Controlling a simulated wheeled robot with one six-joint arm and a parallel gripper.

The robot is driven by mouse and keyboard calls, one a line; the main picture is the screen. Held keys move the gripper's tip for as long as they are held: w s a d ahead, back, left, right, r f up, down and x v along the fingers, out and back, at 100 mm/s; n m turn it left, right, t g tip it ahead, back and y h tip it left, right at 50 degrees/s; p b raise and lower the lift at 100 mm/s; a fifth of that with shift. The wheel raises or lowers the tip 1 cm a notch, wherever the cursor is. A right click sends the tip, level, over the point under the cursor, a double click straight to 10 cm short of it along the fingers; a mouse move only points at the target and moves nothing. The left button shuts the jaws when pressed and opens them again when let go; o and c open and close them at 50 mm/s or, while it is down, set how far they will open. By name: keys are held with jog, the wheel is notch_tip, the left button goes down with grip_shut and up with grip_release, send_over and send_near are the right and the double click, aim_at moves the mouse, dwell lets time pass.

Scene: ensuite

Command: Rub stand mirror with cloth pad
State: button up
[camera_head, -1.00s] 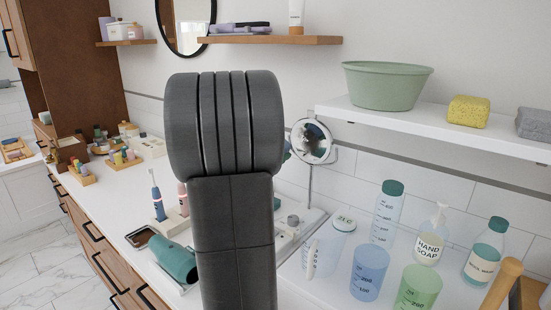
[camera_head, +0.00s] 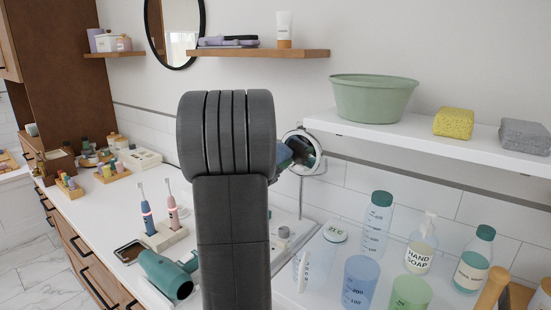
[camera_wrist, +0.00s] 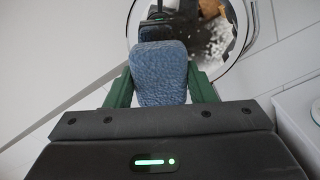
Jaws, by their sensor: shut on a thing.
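The stand mirror (camera_head: 304,152) is round with a pale rim on a thin stem, on the counter just right of my arm in the head view. In the wrist view its disc (camera_wrist: 213,45) fills the upper middle and reflects my gripper. My gripper (camera_wrist: 160,84) has green fingers shut on the blue cloth pad (camera_wrist: 160,66), one on each side. The pad's upper end overlaps the mirror's lower left there; I cannot tell whether they touch. In the head view a bit of the pad (camera_head: 284,154) shows at the mirror's left edge; my arm hides most of the gripper.
A white shelf (camera_head: 400,136) with a green basin (camera_head: 372,98) and sponges is at the right. Below stand a blue cup (camera_head: 360,284), a soap bottle (camera_head: 420,250) and other bottles. A teal hair dryer (camera_head: 165,273) and toothbrushes (camera_head: 146,212) are left of my arm.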

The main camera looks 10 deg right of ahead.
aim_at(311, 158)
jog(key=shift+b+x, duration=0.35)
jog(key=shift+x, duration=0.55)
dwell(0.5)
jog(key=shift+s+d+f+b, duration=0.15)
jog(key=shift+s+d+b, duration=0.55)
jog(key=shift+b, duration=0.2)
jog(key=shift+s+d+b, duration=0.75)
jog(key=shift+s+b, duration=0.05)
jog(key=shift+s, duration=0.1)
jog(key=shift+s+d+b, duration=0.9)
jog(key=shift+d+b, duration=0.1)
jog(key=shift+b, duration=0.25)
jog(key=shift+s+d+b, duration=0.4)
jog(key=shift+s+d, duration=0.05)
jog(key=shift+d, duration=0.05)
jog(key=shift+b, duration=0.3)
